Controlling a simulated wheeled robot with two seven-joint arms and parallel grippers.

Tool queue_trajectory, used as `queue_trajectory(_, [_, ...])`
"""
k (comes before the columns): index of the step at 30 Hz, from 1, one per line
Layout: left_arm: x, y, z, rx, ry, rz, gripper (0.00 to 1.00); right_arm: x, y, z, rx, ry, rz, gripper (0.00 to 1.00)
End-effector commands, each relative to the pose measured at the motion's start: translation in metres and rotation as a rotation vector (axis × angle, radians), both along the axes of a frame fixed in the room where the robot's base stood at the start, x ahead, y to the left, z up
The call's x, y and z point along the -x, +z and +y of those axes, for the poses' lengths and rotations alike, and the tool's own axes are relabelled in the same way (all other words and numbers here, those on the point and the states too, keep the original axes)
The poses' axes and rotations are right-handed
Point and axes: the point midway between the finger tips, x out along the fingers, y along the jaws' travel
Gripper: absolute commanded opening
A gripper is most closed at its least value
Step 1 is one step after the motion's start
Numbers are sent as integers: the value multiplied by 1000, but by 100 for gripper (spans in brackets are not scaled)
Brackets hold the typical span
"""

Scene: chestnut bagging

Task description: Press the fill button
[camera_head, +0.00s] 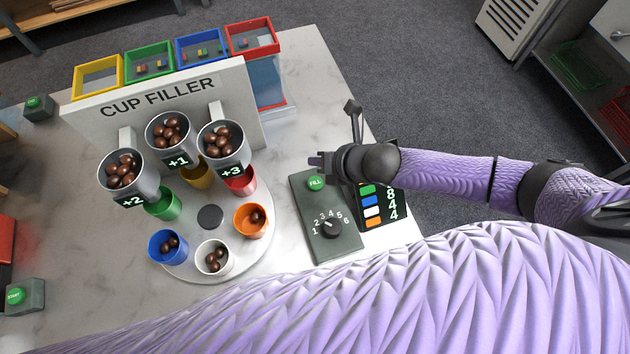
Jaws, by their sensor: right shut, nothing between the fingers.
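The green FILL button (316,183) sits at the top of a dark grey control box on the table. The same control box (335,250) carries a black dial (331,228) with numbers 1 to 6 around it. My right gripper (318,163) is shut and empty, with its fingertips just above the FILL button in the picture. I cannot tell whether they touch it. My left gripper is not in view.
Cups, including an orange one (251,220) and a white one (213,259), stand on a round turntable under three chestnut hoppers (171,140). A display (379,215) with coloured bars stands right of the control box. A START button (16,295) is far left.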

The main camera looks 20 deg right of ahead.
Motion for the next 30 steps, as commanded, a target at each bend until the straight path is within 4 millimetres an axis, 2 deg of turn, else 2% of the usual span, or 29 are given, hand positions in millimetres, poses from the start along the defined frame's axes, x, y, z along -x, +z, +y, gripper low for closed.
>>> queue_trajectory(1, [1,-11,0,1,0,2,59,0,-12,0,-1,0,3,0])
queue_trajectory(9, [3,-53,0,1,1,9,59,1,-53,1,-2,1,3,0])
queue_trajectory(15, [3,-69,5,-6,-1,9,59,0,-74,0,0,0,2,0])
queue_trajectory(30, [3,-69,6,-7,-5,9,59,0,-75,0,-1,1,0,0])
